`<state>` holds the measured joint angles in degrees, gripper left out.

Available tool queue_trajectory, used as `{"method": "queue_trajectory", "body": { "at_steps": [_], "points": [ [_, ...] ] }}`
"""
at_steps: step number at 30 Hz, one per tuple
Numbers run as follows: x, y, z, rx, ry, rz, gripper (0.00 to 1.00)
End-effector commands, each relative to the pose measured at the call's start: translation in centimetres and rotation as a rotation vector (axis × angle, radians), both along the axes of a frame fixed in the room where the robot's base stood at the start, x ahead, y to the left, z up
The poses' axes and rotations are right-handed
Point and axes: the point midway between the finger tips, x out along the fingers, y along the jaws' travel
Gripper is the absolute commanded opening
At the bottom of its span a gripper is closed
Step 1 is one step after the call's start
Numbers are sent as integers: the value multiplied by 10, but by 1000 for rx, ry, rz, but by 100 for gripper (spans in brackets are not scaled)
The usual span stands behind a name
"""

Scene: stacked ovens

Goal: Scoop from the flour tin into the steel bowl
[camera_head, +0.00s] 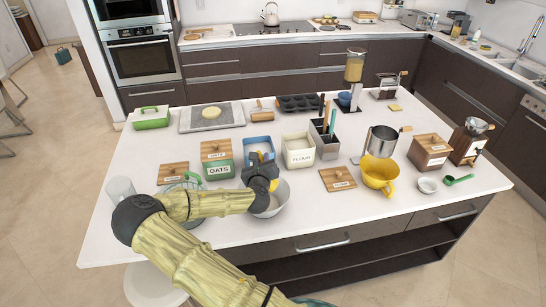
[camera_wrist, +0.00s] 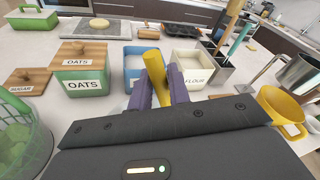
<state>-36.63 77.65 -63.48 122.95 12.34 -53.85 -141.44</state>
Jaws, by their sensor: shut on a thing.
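The cream flour tin (camera_head: 299,159) stands open on the island, with its label facing me and pale contents showing. It also shows in the wrist view (camera_wrist: 194,76), just right of my fingers. My gripper (camera_head: 268,180) is shut on a yellow handle-like thing, likely a scoop (camera_wrist: 152,64), that sticks up between the purple fingertips. Its far end is hidden. The pale grey bowl (camera_head: 279,203), which looks like the steel bowl, sits below my gripper, partly covered by my arm. The gripper is in front of the flour tin, apart from it.
An open blue tin (camera_head: 258,143) and the lidded green oats tin (camera_head: 218,171) stand left of the flour tin. A wooden lid (camera_head: 338,180), a yellow jug (camera_head: 380,175) and a utensil holder (camera_head: 326,143) are to the right. A glass (camera_head: 121,188) stands near the left edge.

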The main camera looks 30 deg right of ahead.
Motion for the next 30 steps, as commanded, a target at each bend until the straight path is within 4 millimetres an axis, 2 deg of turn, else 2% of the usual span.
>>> {"method": "queue_trajectory", "body": {
  "at_steps": [3, 15, 21, 30],
  "points": [
    [11, 14, -4, -99, 74, 5, 0],
    [40, 52, -23, -433, 333, 6, 0],
    [53, 68, -45, -629, 486, 5, 0],
    [64, 82, -60, -801, 623, 1, 0]
  ]
}}
